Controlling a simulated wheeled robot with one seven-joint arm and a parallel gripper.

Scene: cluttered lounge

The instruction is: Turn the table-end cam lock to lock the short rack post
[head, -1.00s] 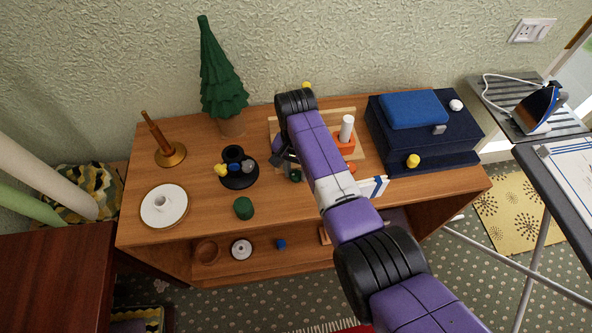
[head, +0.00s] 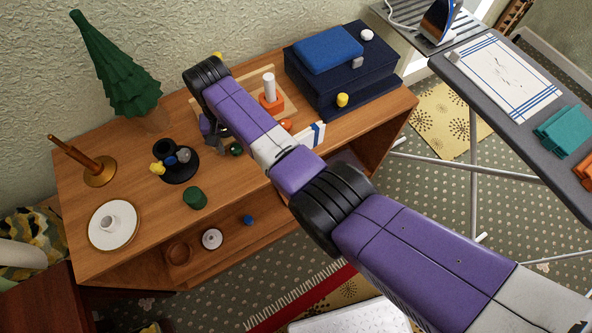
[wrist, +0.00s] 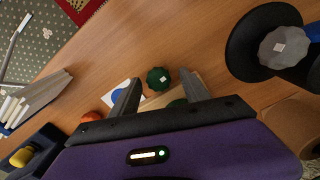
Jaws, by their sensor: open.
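My gripper (wrist: 158,82) is open. In the wrist view its two grey fingers stand either side of a dark green knob (wrist: 160,78) with a small white mark; I cannot tell whether they touch it. In the head view my gripper (head: 212,130) is mostly hidden by my arm, and the green knob (head: 236,149) shows just right of it. Behind it, a wooden tray (head: 290,100) holds an orange block (head: 272,103) with an upright white post (head: 269,86). A black round stand (head: 180,170) with yellow, blue and grey knobs is left of my gripper. No part is clearly identifiable as the cam lock.
A dark blue box (head: 335,85) with a yellow knob stands right of the tray. A white card (head: 312,137) and an orange piece (head: 286,125) are close by. A green cylinder (head: 195,198), white plate (head: 114,224), brass stand (head: 97,172) and toy tree (head: 118,75) occupy the left.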

